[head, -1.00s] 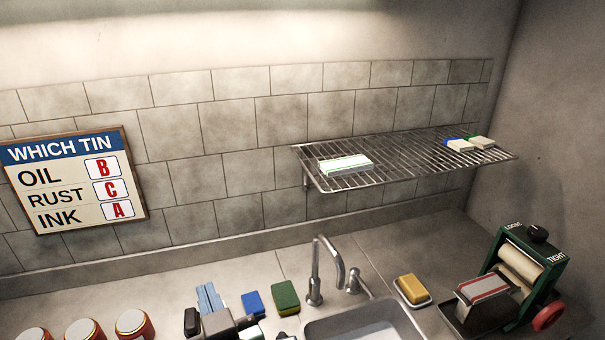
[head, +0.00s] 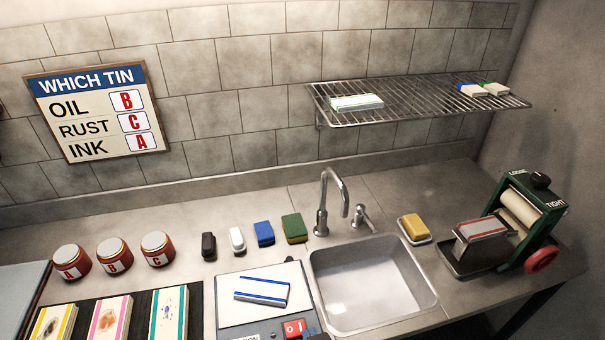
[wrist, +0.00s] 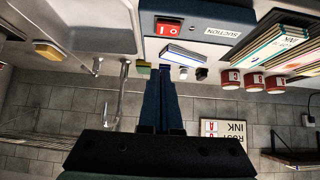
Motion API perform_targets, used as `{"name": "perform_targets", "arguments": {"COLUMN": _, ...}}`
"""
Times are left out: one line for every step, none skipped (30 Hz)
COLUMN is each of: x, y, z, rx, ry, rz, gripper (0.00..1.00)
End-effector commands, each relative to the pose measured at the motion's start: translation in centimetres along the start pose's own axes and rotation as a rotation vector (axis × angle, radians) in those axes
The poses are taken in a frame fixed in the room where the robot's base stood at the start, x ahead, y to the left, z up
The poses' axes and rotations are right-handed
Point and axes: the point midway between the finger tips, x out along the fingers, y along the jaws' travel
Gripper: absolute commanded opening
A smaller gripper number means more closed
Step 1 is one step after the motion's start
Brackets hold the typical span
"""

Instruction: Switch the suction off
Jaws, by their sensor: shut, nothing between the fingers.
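The red suction switch (head: 293,329) is at the bottom of the head view, on the front of a grey unit beside the sink. In the wrist view the red rocker (wrist: 168,30) shows I and O marks, beside a white SUCTION label (wrist: 223,32). I cannot tell which side is pressed. My gripper (wrist: 162,70) has its blue fingers together and empty, pointing towards the unit, with a visible offset from the switch. In the head view only a small bit of my gripper (head: 311,332) shows at the bottom edge, right of the switch.
The sink (head: 420,297) is to the right. A green roller press (head: 553,219) is far right.

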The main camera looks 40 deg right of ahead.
Motion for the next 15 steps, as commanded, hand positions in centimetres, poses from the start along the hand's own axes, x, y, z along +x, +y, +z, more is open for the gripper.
{"name": "perform_targets", "arguments": {"x": 0.5, "y": 0.0, "z": -0.1, "rx": 0.0, "ry": 0.001, "rz": 0.0, "gripper": 0.0}}
{"name": "perform_targets", "arguments": {"x": 0.8, "y": 0.0, "z": -0.1, "rx": 0.0, "ry": -0.001, "rz": 0.0, "gripper": 0.0}}
{"name": "perform_targets", "arguments": {"x": 1.3, "y": 0.0, "z": -0.1, "rx": 0.0, "ry": 0.0, "rz": 0.0, "gripper": 0.0}}
{"name": "perform_targets", "arguments": {"x": 1.8, "y": 0.0, "z": -0.1, "rx": 0.0, "ry": -0.001, "rz": 0.0, "gripper": 0.0}}
{"name": "perform_targets", "arguments": {"x": 2.2, "y": 0.0, "z": -0.1, "rx": 0.0, "ry": -0.001, "rz": 0.0, "gripper": 0.0}}
{"name": "perform_targets", "arguments": {"x": 2.9, "y": 0.0, "z": -0.2, "rx": 0.0, "ry": 0.0, "rz": -0.001, "gripper": 0.0}}
{"name": "perform_targets", "arguments": {"x": 3.4, "y": 0.0, "z": -0.1, "rx": 0.0, "ry": -0.001, "rz": -0.001, "gripper": 0.0}}
{"name": "perform_targets", "arguments": {"x": 3.9, "y": 0.0, "z": -0.1, "rx": 0.001, "ry": -0.001, "rz": -0.001, "gripper": 0.0}}
{"name": "perform_targets", "arguments": {"x": 4.6, "y": 0.0, "z": -0.1, "rx": 0.0, "ry": -0.001, "rz": -0.001, "gripper": 0.0}}
{"name": "perform_targets", "arguments": {"x": 5.1, "y": 0.0, "z": -0.1, "rx": 0.001, "ry": -0.001, "rz": -0.001, "gripper": 0.0}}
{"name": "perform_targets", "arguments": {"x": 5.6, "y": 0.0, "z": -0.2, "rx": 0.001, "ry": 0.001, "rz": -0.001, "gripper": 0.0}}
{"name": "perform_targets", "arguments": {"x": 6.2, "y": 0.0, "z": -0.1, "rx": 0.001, "ry": -0.001, "rz": 0.0, "gripper": 0.0}}
{"name": "perform_targets", "arguments": {"x": 6.7, "y": 0.0, "z": -0.1, "rx": 0.001, "ry": 0.0, "rz": 0.0, "gripper": 0.0}}
{"name": "perform_targets", "arguments": {"x": 7.2, "y": 0.0, "z": -0.2, "rx": 0.001, "ry": 0.0, "rz": 0.0, "gripper": 0.0}}
{"name": "perform_targets", "arguments": {"x": 7.8, "y": 0.0, "z": -0.1, "rx": 0.001, "ry": 0.0, "rz": 0.0, "gripper": 0.0}}
